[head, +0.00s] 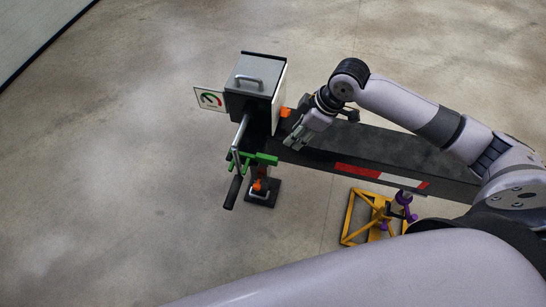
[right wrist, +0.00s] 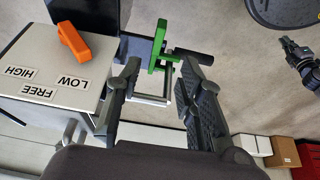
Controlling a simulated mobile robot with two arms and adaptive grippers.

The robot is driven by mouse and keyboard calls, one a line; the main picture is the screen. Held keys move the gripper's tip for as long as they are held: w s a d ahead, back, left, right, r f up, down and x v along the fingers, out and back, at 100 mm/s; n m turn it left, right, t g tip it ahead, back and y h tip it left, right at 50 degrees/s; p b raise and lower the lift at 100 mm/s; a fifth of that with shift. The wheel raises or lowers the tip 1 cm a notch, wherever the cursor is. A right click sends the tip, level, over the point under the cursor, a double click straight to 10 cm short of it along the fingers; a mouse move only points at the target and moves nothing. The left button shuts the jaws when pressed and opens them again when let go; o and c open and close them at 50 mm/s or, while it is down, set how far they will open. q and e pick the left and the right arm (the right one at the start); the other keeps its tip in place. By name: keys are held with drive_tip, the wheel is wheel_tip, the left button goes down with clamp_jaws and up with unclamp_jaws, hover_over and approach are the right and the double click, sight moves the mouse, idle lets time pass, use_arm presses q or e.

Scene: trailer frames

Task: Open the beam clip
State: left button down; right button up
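A green bracket (head: 252,160) sits at the end of the dark beam (head: 390,152), below the grey box. It also shows in the right wrist view (right wrist: 158,50), with a silver bar and black grip beside it. I cannot tell for sure which part is the beam clip. My right gripper (head: 293,141) is close to the beam, right of the box. In the right wrist view its two fingers (right wrist: 163,88) are apart, with the silver bar seen between them; no grasp is visible. A dark jointed part (right wrist: 302,62) at the right may be my left gripper; its fingers are unclear.
The grey box (head: 256,82) has a top handle and a gauge sign (head: 210,99). An orange lever (right wrist: 73,41) is by labels HIGH, FREE and LOW. A crank with black grip (head: 232,191) hangs out front. A yellow stand (head: 350,218) is under the beam. Floor left is clear.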

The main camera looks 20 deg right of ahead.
sight(273, 158)
drive_tip(key=b+x, duration=0.1)
drive_tip(key=x, duration=1.6)
drive_tip(key=shift+f, duration=0.15)
drive_tip(key=shift+c, duration=0.4)
clamp_jaws()
